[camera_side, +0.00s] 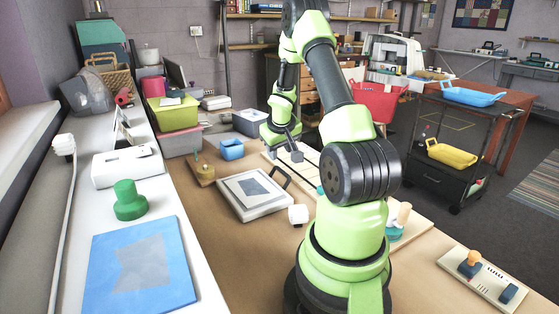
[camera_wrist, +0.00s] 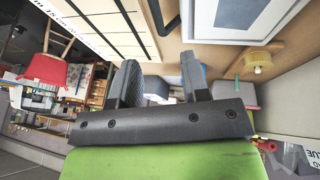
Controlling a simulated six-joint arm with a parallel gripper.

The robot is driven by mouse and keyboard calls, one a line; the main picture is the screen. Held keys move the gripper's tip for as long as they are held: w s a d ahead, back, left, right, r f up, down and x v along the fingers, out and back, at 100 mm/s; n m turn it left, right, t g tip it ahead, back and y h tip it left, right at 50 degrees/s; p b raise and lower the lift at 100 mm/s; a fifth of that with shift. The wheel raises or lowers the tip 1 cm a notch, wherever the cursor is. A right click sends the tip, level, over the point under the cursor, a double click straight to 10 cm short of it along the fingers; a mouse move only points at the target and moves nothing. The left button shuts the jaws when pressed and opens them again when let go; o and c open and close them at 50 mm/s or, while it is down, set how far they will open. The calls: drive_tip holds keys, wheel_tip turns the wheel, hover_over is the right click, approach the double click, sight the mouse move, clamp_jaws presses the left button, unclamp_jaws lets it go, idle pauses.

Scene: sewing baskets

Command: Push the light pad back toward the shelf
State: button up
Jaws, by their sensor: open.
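The light pad (camera_side: 268,209), a flat white slab with a pale framed face and a grey-blue piece on it, lies on the brown worktop left of my arm. A dark bar rises at its far right corner. In the wrist view the light pad (camera_wrist: 226,38) shows at the top right, cut off by the frame edge. My gripper (camera_side: 291,147) is above the worktop, beyond the pad and to its right, apart from it. In the wrist view my gripper (camera_wrist: 160,75) has its two fingers spread with nothing between them.
A small blue container (camera_side: 231,149), a wooden block with a yellow knob (camera_side: 205,172) and a grey box (camera_side: 250,122) stand behind the pad. A white cylinder (camera_side: 298,214) stands near its front right. A ruled board (camera_wrist: 92,22) lies beside it. Wall shelves (camera_side: 345,18) are farther back.

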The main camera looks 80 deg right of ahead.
sight(279, 168)
drive_tip(key=x, duration=0.8)
clamp_jaws()
